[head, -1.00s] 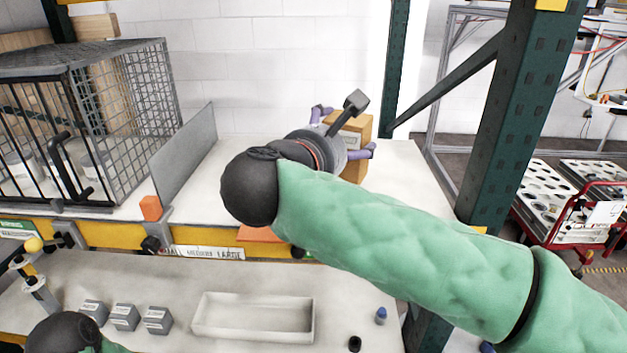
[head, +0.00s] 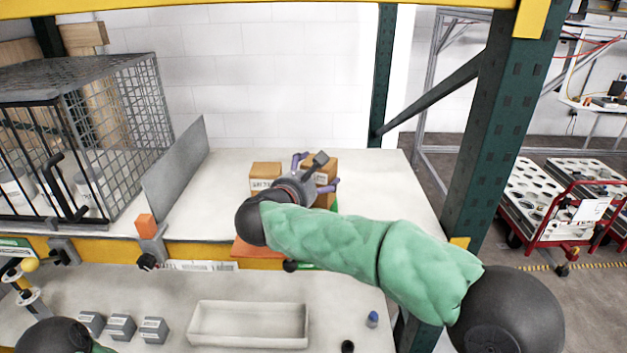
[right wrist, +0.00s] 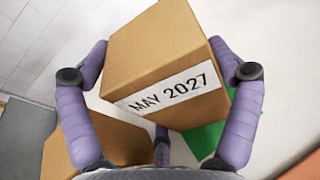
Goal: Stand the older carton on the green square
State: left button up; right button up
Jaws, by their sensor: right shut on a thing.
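My right gripper (head: 313,174) is shut on a brown carton (head: 321,162) on the upper shelf. In the right wrist view the fingers (right wrist: 170,78) flank this carton (right wrist: 155,55), whose white label reads MAY 2027. A second brown carton (head: 265,170) stands left of the gripper, and it also shows at the lower left of the wrist view (right wrist: 95,140). Its date is not readable. I cannot tell whether the held carton is touching the shelf. My left gripper is out of view.
A grey upright panel (head: 175,175) and a wire cage (head: 85,140) stand left of the cartons. A green rack post (head: 490,130) rises at right. An orange plate (head: 257,248) lies at the shelf's front edge. Below are a white tray (head: 250,323) and small grey boxes (head: 121,327).

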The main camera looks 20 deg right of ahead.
jog(key=shift+d+f, duration=0.1)
jog(key=shift+f, duration=0.6)
jog(key=shift+f, duration=0.25)
jog(key=o, duration=1.1)
jog(key=shift+o, duration=0.2)
jog(key=shift+r, duration=0.1)
